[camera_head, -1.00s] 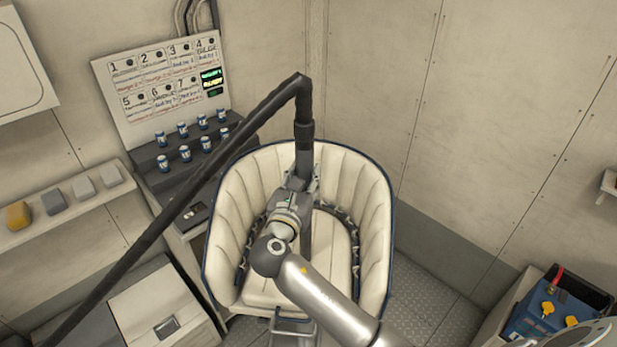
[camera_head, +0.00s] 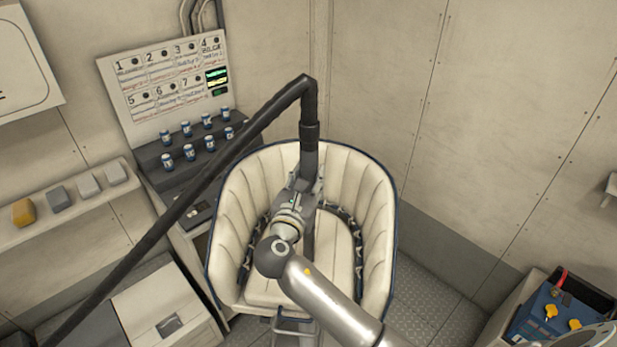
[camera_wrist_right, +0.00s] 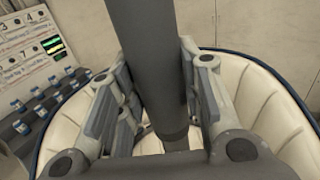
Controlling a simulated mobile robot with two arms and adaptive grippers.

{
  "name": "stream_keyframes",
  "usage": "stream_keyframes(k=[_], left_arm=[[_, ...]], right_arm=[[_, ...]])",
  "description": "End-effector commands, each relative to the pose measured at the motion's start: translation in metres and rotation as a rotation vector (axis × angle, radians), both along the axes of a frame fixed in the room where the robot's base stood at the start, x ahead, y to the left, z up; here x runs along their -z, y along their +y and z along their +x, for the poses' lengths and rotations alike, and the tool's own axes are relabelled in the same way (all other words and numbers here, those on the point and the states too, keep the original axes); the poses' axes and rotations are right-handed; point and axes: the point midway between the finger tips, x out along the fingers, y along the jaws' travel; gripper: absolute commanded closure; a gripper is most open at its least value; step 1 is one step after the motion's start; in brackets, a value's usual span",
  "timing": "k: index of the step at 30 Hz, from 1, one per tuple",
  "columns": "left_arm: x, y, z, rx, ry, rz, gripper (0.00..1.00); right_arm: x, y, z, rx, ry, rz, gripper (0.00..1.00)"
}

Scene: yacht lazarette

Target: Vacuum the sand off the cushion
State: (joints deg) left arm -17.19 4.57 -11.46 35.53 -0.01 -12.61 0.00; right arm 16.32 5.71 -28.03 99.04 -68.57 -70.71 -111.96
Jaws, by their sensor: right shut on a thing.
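The cream cushion (camera_head: 335,255) lies on the seat of a rounded, cream-padded chair with a dark blue rim. No sand can be made out on the part that shows. My right gripper (camera_head: 309,187) is over the seat, shut on the dark grey vacuum wand (camera_head: 309,155). The wand stands about upright, its lower end largely behind my arm, so I cannot tell whether it touches the cushion. In the right wrist view the wand (camera_wrist_right: 145,60) runs between both fingers. A black hose (camera_head: 215,165) bends from its top down to the lower left. My left gripper is not in view.
The padded chair back (camera_head: 345,175) curves around the seat. At the left are a numbered panel (camera_head: 170,85), a stepped rack with several small cans (camera_head: 189,152) and a shelf (camera_head: 75,215) with small blocks. A blue box (camera_head: 540,318) with yellow knobs stands lower right.

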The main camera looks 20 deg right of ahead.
Motion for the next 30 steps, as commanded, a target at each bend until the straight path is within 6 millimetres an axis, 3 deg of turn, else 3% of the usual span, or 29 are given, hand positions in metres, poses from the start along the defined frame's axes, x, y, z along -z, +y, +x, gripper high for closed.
stream_keyframes(k=[30], left_arm=[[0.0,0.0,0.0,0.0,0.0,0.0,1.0]], right_arm=[[-0.002,0.001,-0.041,0.0,-0.002,-0.003,0.9]])
